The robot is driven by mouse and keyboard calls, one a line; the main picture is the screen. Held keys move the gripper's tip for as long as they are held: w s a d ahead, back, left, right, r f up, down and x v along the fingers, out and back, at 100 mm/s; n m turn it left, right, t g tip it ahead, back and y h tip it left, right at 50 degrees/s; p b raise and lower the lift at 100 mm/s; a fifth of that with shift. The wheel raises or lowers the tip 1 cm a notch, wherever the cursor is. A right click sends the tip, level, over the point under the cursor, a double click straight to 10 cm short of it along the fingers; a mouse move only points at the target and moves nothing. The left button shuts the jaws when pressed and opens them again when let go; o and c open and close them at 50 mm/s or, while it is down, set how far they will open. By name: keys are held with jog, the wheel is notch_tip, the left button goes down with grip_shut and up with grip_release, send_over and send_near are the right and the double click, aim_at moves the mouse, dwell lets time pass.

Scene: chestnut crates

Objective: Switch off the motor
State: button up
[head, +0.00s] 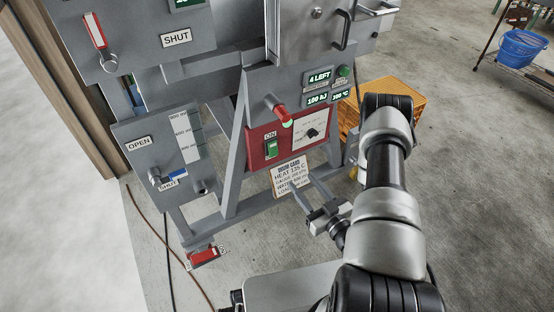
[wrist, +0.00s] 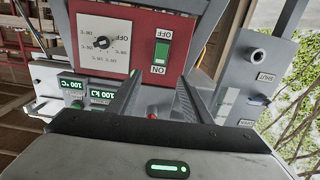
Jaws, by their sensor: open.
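A green rocker switch (head: 271,149) is set in a red panel (head: 257,158) on the machine's front. An ON label sits above it in the head view. The wrist view shows the panel upside down, with the switch (wrist: 161,50) between OFF and ON labels. A black dial (head: 312,133) on a white plate is beside it and also shows in the wrist view (wrist: 103,42). My gripper (head: 304,182) is open and empty, below and in front of the panel, beside the printed drum card. In the wrist view my gripper (wrist: 157,76) points toward the panel, its fingers apart.
A red handle (head: 282,113) sticks out above the switch. The drum card (head: 290,175) hangs below the panel. Lit displays (head: 318,77) are above right. A grey valve panel (head: 160,150) stands left, an orange crate (head: 405,103) behind my arm. A red pedal (head: 204,257) is low left.

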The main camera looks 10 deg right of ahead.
aim_at(273, 147)
jog(key=b+x, duration=0.3)
jog(key=x, duration=1.3)
jog(key=shift+w+a, duration=0.3)
